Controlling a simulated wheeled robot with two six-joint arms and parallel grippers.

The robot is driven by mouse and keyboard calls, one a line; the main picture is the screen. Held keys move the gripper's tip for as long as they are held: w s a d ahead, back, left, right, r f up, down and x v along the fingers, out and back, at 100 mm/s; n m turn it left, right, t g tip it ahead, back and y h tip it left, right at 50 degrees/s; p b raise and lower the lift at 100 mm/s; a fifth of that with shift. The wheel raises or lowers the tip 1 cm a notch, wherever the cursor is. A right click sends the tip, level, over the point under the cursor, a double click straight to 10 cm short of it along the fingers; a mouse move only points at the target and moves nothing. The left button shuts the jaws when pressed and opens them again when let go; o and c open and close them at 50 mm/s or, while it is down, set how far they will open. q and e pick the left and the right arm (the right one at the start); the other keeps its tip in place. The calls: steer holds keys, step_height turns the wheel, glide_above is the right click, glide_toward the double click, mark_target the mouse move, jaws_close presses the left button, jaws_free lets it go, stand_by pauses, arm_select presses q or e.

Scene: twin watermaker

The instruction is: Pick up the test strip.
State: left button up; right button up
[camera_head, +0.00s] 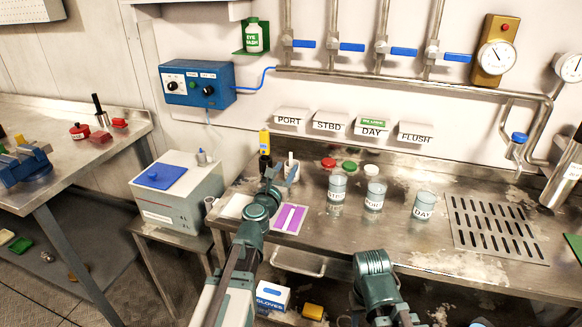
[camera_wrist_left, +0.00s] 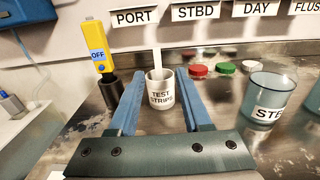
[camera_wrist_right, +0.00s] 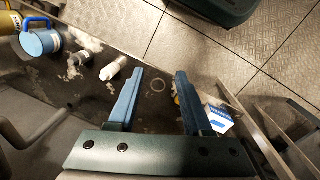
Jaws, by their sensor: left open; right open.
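The test strip (camera_wrist_left: 157,58) is a thin white strip standing upright out of a white cup labelled TEST STRIPS (camera_wrist_left: 161,90). In the head view, the strip (camera_head: 290,158) shows at the back left of the steel bench. My left gripper (camera_wrist_left: 158,74) is open, with its two blue fingers on either side of the cup and strip; I cannot tell if they touch the cup. The strip's lower end is hidden in the cup. My right gripper (camera_wrist_right: 160,73) is open and empty, pointing down by the bench's front edge, above the lower shelf.
A yellow meter (camera_wrist_left: 97,45) in a dark holder stands close left of the cup. Red (camera_wrist_left: 198,71), green and white lids lie to the right, near labelled beakers (camera_head: 337,190). A purple-striped card (camera_head: 290,218) lies in front. A gloves box (camera_wrist_right: 219,117) is near my right gripper.

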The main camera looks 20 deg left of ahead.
mark_target(291, 159)
arm_select(q)
steer(key=w, duration=0.9)
steer(key=shift+w, duration=0.3)
steer(key=shift+s, duration=0.1)
jaws_close()
